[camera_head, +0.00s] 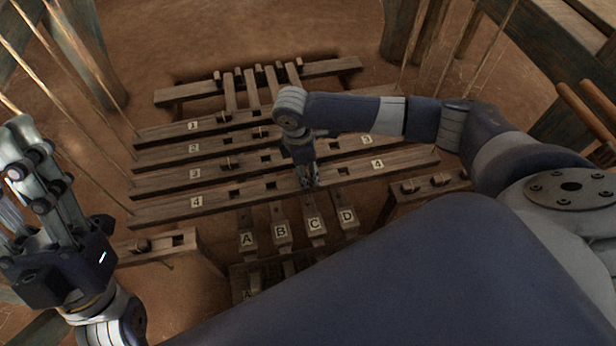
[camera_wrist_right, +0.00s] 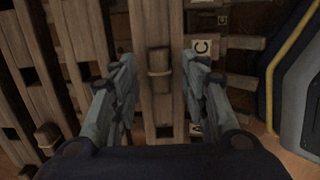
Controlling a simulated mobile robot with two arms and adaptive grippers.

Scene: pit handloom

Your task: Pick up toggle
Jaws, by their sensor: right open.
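A small wooden toggle (camera_wrist_right: 159,70) with a pale cord band lies on a slotted bar in the right wrist view, between the two fingers of my right gripper (camera_wrist_right: 158,66). Gaps show on both sides, so the jaws are open and not touching it. In the head view my right gripper (camera_head: 309,181) points down at the front bar (camera_head: 350,170) marked 4, above lever C, and hides that toggle. My left gripper (camera_head: 28,170) is at the left edge with its fingers raised, away from the bars; its jaw state is unclear.
One more toggle (camera_wrist_right: 47,138) shows in the wrist view. Levers marked A to D (camera_head: 281,232) lie in front of the bars. Slanted cords and posts stand at both sides.

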